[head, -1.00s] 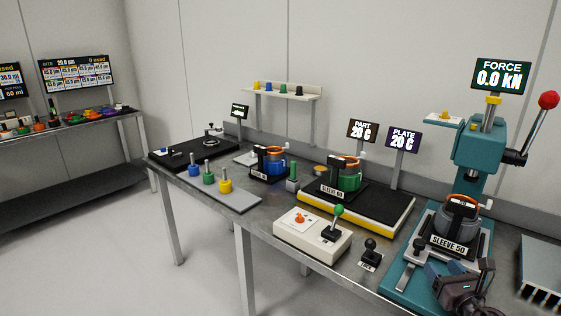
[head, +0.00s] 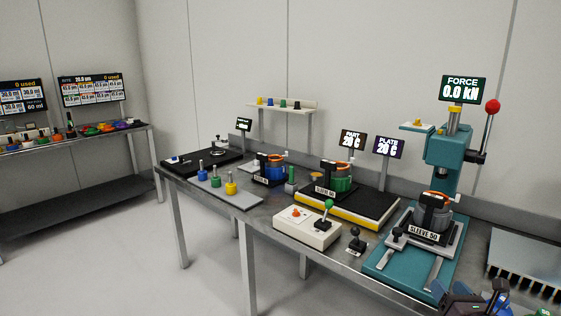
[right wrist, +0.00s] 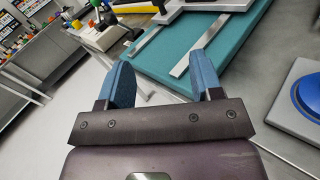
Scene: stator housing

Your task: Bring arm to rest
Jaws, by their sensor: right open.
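My right gripper (right wrist: 165,85) is open and empty in the right wrist view, its two blue fingers apart over the front edge of the teal press base (right wrist: 225,35). In the head view a part of my right arm shows at the bottom right corner, below the press (head: 455,150). The press base (head: 385,262) carries a part labelled SLEEVE 50 (head: 424,233). My left gripper is in neither view.
A control box (head: 300,232) with a green-topped lever and a small black lever (head: 356,243) stand left of the press. A hot plate (head: 372,215) carries a green part. A finned metal block (head: 525,270) lies at right. Open floor lies in front.

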